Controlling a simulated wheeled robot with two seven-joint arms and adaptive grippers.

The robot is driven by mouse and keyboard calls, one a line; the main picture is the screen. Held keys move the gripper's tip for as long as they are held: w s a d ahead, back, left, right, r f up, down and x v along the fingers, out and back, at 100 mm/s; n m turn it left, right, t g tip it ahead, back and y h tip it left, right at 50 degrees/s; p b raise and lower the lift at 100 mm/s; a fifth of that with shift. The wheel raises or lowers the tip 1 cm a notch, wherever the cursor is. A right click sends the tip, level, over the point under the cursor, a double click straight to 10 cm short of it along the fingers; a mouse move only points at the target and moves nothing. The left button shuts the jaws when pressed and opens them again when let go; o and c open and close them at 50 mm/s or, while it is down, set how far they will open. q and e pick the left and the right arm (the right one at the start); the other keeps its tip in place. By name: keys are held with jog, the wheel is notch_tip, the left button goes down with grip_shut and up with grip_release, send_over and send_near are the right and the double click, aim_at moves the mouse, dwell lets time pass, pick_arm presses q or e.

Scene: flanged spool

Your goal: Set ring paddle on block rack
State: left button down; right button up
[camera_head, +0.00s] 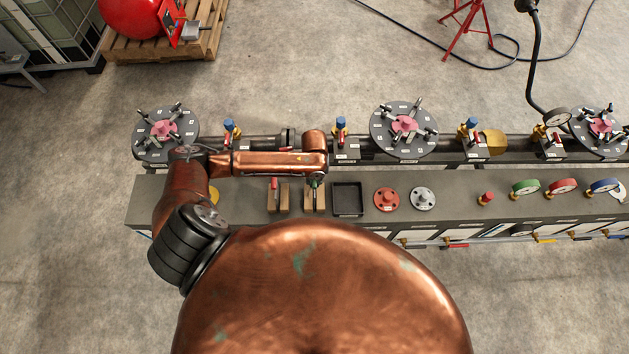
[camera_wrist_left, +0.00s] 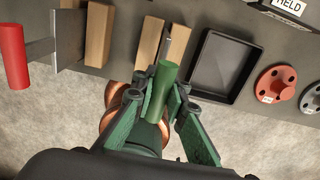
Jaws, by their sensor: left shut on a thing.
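My left gripper (camera_head: 316,176) hangs over the right pair of wooden blocks of the block rack (camera_head: 308,200). In the left wrist view the gripper (camera_wrist_left: 163,92) is shut on the green handle (camera_wrist_left: 160,88) of a paddle. A thin metal part (camera_wrist_left: 166,45) runs from this handle between two wooden blocks (camera_wrist_left: 148,42); whether it rests on them I cannot tell. The paddle's ring shape is hidden. A second paddle with a red handle (camera_head: 274,184) stands at the left blocks (camera_head: 278,203), with its plate (camera_wrist_left: 40,54) showing in the wrist view. My right gripper is not in view.
An empty black tray (camera_head: 347,199) lies just right of the blocks. A red flange (camera_head: 386,199) and a grey flange (camera_head: 424,199) sit farther right on the bench (camera_head: 455,196). A pipe line with round flanges (camera_head: 404,128) and valves runs behind.

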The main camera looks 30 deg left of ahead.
pick_arm(q)
jog(key=c, duration=1.8)
grip_release()
jog(key=shift+c, duration=0.2)
notch_tip(320, 180, up, 12)
jog(key=shift+r, duration=0.1)
